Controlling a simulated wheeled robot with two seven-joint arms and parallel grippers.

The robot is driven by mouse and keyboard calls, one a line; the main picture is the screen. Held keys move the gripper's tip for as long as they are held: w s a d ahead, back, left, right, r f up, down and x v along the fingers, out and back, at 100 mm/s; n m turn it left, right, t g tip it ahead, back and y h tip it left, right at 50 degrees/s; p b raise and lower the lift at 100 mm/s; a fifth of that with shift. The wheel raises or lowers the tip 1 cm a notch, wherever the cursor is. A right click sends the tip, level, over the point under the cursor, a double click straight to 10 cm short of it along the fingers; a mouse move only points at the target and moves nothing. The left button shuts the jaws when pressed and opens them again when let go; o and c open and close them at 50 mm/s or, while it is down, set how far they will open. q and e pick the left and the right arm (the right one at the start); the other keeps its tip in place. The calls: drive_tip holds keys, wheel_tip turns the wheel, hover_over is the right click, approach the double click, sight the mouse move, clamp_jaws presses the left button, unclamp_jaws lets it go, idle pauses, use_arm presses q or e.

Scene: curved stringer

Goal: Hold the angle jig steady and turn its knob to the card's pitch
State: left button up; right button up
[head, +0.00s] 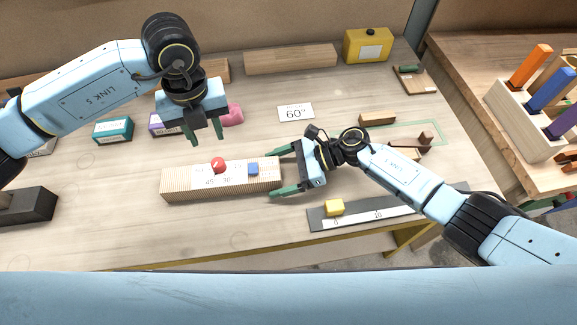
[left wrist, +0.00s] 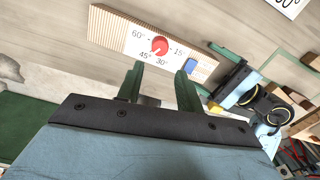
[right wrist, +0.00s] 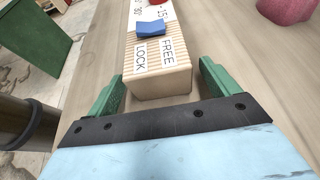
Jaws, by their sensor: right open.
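The angle jig (head: 175,185) is a ribbed wooden block with a white dial face, lying on the table. Its red knob (head: 218,164) also shows in the left wrist view (left wrist: 159,46), among marks of 60°, 45°, 30° and 15°; I cannot tell where it points. A blue slider (right wrist: 151,28) sits by the LOCK and FREE labels; its setting is unclear. The card (head: 295,113) reads 60°. My left gripper (head: 205,140) is open and empty above and behind the knob. My right gripper (head: 278,172) is open, its fingers on either side of the jig's right end, apart from it.
A grey ruler strip with a yellow block (head: 334,208) lies at the front right. Teal (head: 113,130) and purple boxes and a pink object (head: 233,115) stand behind the jig. A wooden bar (head: 290,59) and yellow box (head: 367,45) are at the back.

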sight(217, 162)
drive_tip(key=c, duration=1.5)
use_arm(q)
drive_tip(key=o, duration=0.3)
use_arm(e)
drive_tip(key=shift+o, duration=0.2)
use_arm(q)
wheel_tip(217, 162, down, 10)
drive_tip(key=m, duration=0.8)
drive_tip(key=shift+r, duration=0.15)
drive_tip(key=shift+c, duration=0.2)
drive_tip(key=c, duration=0.9)
